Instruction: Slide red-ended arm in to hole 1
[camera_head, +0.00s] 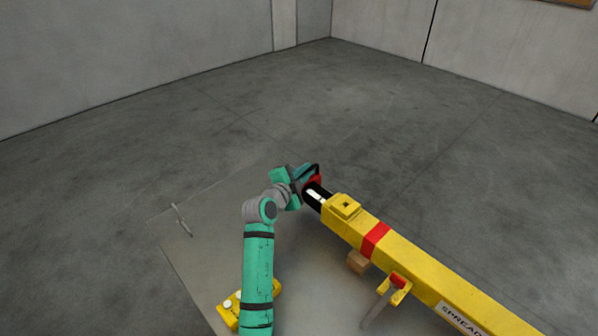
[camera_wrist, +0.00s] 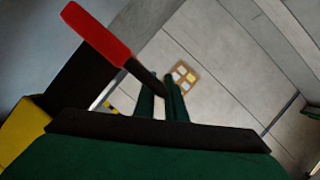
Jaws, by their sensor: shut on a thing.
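The red-ended arm is a black bar (camera_head: 316,196) with a red end (camera_head: 314,180); it sticks out of the upper-left end of the yellow beam (camera_head: 430,268). In the wrist view its red end (camera_wrist: 97,34) and black body (camera_wrist: 88,68) show at the upper left, with a corner of the yellow beam (camera_wrist: 18,130) behind. My gripper (camera_head: 307,177) is at the red end. In the wrist view my gripper (camera_wrist: 164,98) has its green fingers close together at a thin dark part running from the red end. The exact grip is partly hidden. I cannot identify hole 1.
A square yellow fitting (camera_head: 345,206) sits on top of the beam near its end. A wooden block (camera_head: 358,262) and a red-topped pin (camera_head: 398,281) are beside the beam. A grey rod (camera_head: 181,219) and a yellow part (camera_head: 229,308) lie at left. Floor beyond is clear.

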